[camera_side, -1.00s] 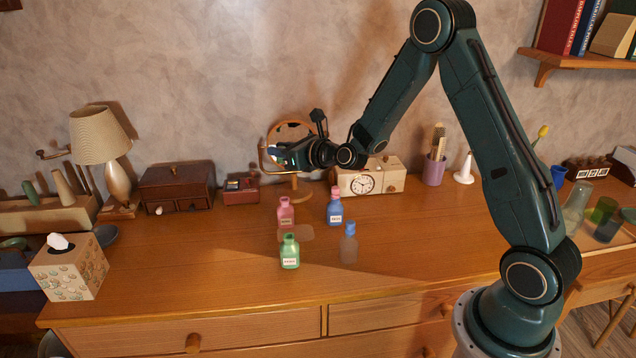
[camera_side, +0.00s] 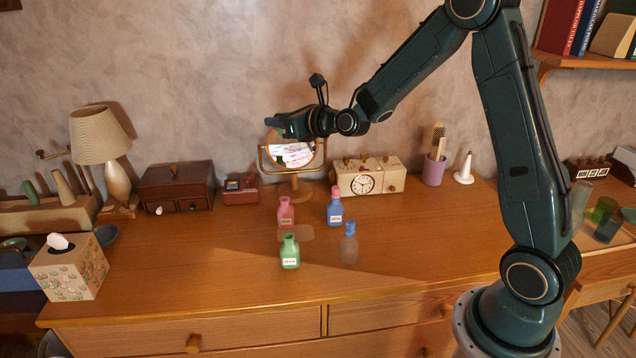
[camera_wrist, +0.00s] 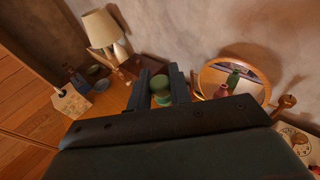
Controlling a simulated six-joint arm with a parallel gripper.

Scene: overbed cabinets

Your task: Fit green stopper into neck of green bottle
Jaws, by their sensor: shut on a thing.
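The green bottle (camera_side: 289,252) stands upright at the front of the bottle group on the dresser, with a white label and no stopper in its neck. My gripper (camera_side: 272,125) is high above the dresser, in front of the wall near the round mirror. In the wrist view my gripper (camera_wrist: 162,92) is shut on the green stopper (camera_wrist: 160,84), whose rounded green top shows between the two dark fingers. The stopper is well above and apart from the bottle. In the side view the stopper is small and mostly hidden by the fingers.
A pink bottle (camera_side: 286,214), a blue bottle with a pink stopper (camera_side: 335,207) and a clear bottle with a blue stopper (camera_side: 349,245) stand close by. The mirror (camera_side: 291,155) and clock box (camera_side: 364,178) stand behind. The dresser front is clear.

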